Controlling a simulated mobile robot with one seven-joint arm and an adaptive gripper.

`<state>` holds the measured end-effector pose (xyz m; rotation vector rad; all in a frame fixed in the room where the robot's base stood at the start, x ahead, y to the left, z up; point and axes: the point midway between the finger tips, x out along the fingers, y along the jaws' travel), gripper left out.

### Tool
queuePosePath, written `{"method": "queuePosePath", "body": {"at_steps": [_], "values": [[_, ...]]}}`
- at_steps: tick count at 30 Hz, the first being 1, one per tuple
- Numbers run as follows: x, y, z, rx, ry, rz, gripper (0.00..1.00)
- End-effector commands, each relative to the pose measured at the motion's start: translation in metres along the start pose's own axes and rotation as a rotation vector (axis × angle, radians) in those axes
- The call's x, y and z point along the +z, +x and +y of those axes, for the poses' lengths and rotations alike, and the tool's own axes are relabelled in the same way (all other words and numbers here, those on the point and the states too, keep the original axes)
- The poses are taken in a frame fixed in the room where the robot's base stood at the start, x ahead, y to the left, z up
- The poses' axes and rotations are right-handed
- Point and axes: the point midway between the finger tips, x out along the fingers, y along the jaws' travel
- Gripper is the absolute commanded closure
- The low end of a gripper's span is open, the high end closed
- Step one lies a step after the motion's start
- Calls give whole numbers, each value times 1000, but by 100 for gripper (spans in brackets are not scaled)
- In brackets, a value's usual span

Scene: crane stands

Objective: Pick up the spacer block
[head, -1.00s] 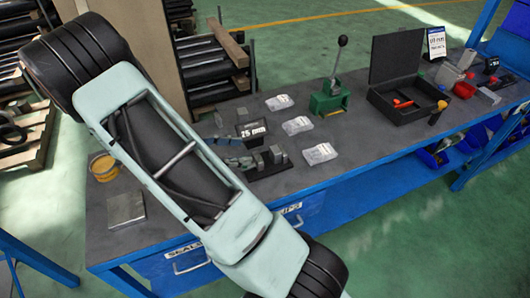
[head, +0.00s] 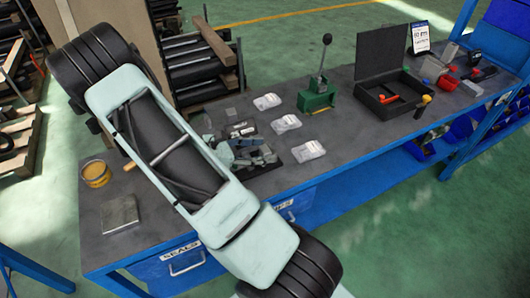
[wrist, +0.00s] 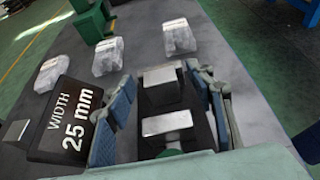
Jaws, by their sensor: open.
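Two grey metal blocks with dark sides, a farther one (wrist: 163,75) and a nearer one (wrist: 167,123), stand in the wrist view on a dark base. I cannot tell for sure which is the spacer block. My gripper (wrist: 160,85) is open. Its blue-grey fingers are left and right of the blocks, with visible gaps around the farther one. A black sign (wrist: 68,120) reading "WIDTH 25 mm" stands just left of the left finger. In the head view my gripper (head: 246,150) is over the blocks' place, and my arm and fingers hide most of them.
Several clear bags (head: 286,123) lie beyond the blocks on the dark bench. A green lever press (head: 317,95) and an open black case (head: 393,100) stand farther right. A yellow tin (head: 96,173) and a grey plate (head: 120,213) are at the left.

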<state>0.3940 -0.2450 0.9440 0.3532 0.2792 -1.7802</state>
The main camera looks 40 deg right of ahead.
Motion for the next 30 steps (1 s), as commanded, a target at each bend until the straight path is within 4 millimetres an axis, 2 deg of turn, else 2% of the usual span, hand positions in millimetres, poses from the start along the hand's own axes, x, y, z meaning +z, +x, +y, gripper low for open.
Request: {"method": "queuePosePath", "body": {"at_steps": [3,17,25,30], "values": [[0,0,0,0,0,0,51],[0,0,0,0,1,0,100],[1,-1,0,0,1,0,100],[9,-4,1,0,3,0,100]]}}
